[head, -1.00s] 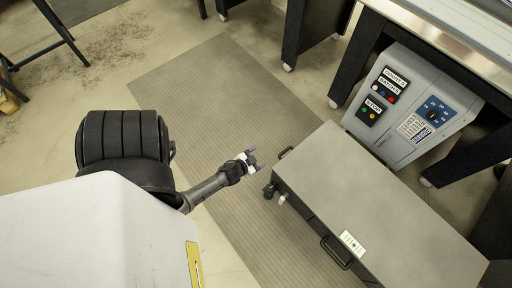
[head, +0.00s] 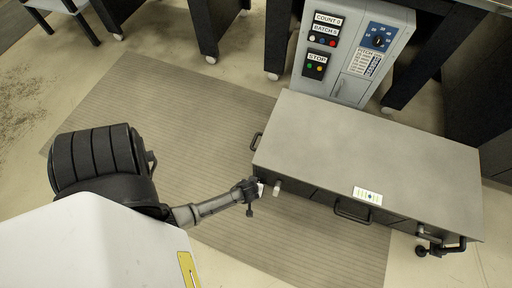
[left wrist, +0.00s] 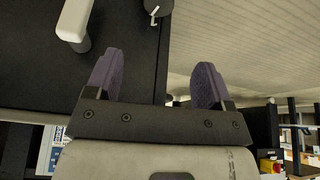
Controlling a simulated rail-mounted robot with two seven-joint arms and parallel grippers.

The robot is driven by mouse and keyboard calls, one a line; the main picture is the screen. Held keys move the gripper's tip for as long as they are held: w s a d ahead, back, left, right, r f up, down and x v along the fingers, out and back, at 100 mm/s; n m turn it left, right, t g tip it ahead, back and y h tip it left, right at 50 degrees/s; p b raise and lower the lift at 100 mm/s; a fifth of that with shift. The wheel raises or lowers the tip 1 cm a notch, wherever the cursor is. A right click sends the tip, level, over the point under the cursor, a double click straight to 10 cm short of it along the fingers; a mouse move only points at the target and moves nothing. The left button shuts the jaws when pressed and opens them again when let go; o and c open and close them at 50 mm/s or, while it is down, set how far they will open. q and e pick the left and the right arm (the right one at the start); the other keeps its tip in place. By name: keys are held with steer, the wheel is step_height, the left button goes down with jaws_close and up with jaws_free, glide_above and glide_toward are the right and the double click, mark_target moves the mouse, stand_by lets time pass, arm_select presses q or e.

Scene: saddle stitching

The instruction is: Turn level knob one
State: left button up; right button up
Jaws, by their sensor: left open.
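My left gripper (head: 256,194) is beside the near left corner of the grey-topped cabinet (head: 360,150). In the left wrist view its two purple fingers (left wrist: 157,82) are apart with nothing between them. A white knob (head: 277,187) sticks out of the cabinet's dark front, just right of the gripper. In the left wrist view a white knob (left wrist: 75,22) is on the dark panel, left of the fingers and apart from them. I cannot tell whether this is level knob one. A blue dial (head: 378,38) is on the grey control box. My right gripper is not in view.
The control box (head: 350,55) stands behind the cabinet under a bench. Black handles (head: 351,214) stick out from the cabinet's front and left side. A labelled plate (head: 367,196) lies on its top edge. A ribbed mat (head: 180,120) covers open floor at left.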

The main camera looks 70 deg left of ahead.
arm_select(q)
steer(key=b+x, duration=0.3)
steer(key=x, duration=0.1)
steer(key=b+x, duration=0.3)
steer(key=x, duration=0.2)
steer(key=d+b+x, duration=0.1)
steer(key=b+x, duration=0.3)
steer(key=shift+f, duration=0.6)
steer(key=shift+a+f, duration=0.1)
